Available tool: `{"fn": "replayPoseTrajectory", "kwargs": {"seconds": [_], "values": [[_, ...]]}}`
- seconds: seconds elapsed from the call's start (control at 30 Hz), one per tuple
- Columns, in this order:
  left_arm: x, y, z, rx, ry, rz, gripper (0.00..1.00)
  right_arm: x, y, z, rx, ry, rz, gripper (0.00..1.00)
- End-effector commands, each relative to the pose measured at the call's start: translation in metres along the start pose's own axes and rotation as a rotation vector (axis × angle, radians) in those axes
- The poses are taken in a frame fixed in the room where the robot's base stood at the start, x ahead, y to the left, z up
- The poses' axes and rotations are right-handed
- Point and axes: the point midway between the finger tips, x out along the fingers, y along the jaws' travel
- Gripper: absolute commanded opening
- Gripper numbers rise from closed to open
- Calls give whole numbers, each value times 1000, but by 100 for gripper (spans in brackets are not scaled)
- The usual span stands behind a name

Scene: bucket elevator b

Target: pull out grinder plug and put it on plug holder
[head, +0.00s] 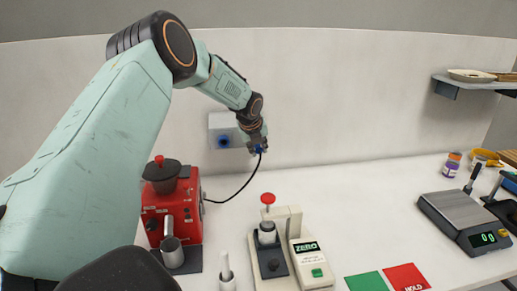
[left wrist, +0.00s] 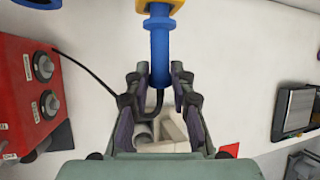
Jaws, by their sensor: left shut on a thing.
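My left gripper (head: 258,147) is shut on the blue grinder plug (left wrist: 160,55), just right of the wall socket box (head: 222,124). The blue socket (head: 223,141) on that box has no plug in it. In the left wrist view the plug's far end meets a yellow piece (left wrist: 160,6), possibly the plug holder; I cannot tell whether it is seated there. The black cord (head: 237,190) runs from the plug down to the red grinder (head: 153,208). My right gripper is not in view.
A tamping stand (head: 292,222) and a white ZERO unit (head: 311,263) stand at front centre. Green and red mats (head: 405,277) lie in front. A scale (head: 462,215) stands at right, below a wall shelf (head: 480,84). The table's middle right is clear.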

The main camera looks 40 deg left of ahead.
Motion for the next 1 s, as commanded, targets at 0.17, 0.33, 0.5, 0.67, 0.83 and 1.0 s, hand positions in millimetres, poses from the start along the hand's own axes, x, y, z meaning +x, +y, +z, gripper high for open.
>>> {"fn": "replayPoseTrajectory", "kwargs": {"seconds": [0.17, 0.33, 0.5, 0.67, 0.83, 1.0], "values": [[3, 0, 3, 0, -1, 1, 0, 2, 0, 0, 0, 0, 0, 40], [5, 1, 6, 0, 0, 2, 0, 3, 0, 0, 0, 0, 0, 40], [6, 0, 10, 0, 0, 2, 0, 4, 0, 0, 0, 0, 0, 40], [7, 0, 12, 0, -1, 0, 0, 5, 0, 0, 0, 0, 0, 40], [8, 0, 14, 0, -1, -1, 0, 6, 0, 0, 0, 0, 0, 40], [7, 0, 14, 0, -2, -2, 31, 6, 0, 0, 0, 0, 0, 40]]}}
